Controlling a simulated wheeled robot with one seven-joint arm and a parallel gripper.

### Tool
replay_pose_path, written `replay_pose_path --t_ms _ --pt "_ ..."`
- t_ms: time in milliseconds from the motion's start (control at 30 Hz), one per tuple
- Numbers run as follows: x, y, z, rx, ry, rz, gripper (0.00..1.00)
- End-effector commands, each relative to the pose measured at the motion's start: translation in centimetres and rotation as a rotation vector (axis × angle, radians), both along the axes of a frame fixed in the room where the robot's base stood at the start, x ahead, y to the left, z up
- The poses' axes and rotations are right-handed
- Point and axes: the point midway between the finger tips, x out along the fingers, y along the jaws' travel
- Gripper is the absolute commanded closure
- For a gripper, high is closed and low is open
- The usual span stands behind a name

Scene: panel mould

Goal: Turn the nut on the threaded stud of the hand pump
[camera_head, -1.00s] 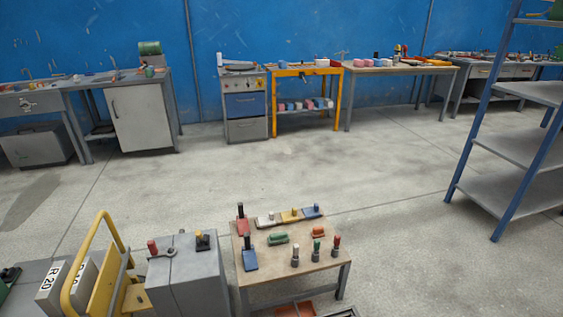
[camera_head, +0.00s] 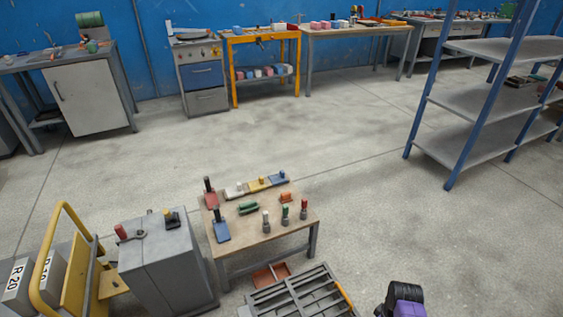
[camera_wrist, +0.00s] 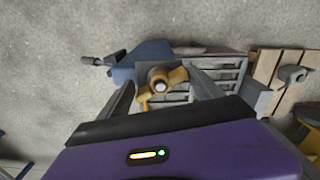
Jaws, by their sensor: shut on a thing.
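In the wrist view, a brass-coloured winged nut (camera_wrist: 177,75) sits around the light round end of a threaded stud (camera_wrist: 159,86). My gripper (camera_wrist: 163,82) reaches in from below, with one grey finger on each side of the nut, and is shut on it. The exact contact at the fingertips is hard to make out. A blue body (camera_wrist: 150,51), apparently part of the hand pump, lies just beyond the nut. In the head view, only a purple and black part of my arm shows at the bottom edge; the nut and stud are not visible there.
A slatted grey rack (camera_head: 300,297) lies at the front, beside a low wooden table (camera_head: 262,228) holding several small handled pieces. A grey cabinet (camera_head: 165,262) and yellow trolley (camera_head: 60,270) stand left. A blue-framed shelf (camera_head: 480,103) stands right. The middle floor is clear.

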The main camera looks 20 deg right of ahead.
Motion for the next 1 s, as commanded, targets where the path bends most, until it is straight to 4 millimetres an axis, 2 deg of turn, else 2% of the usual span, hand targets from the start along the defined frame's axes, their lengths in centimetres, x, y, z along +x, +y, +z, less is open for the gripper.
replay_pose_path --t_ms 233,267,500,867,1000 --pt "-0.04 0.01 0.01 0.002 0.0 -0.025 0.95" --pt "0.0 -0.02 0.06 0.0 -0.001 -0.045 1.0" --pt "0.35 -0.33 0.27 -0.008 -0.01 -0.27 1.0" --pt "0.47 -0.61 0.35 -0.011 -0.014 -0.316 1.0" --pt "0.59 -0.51 0.44 -0.01 -0.015 -0.426 1.0"
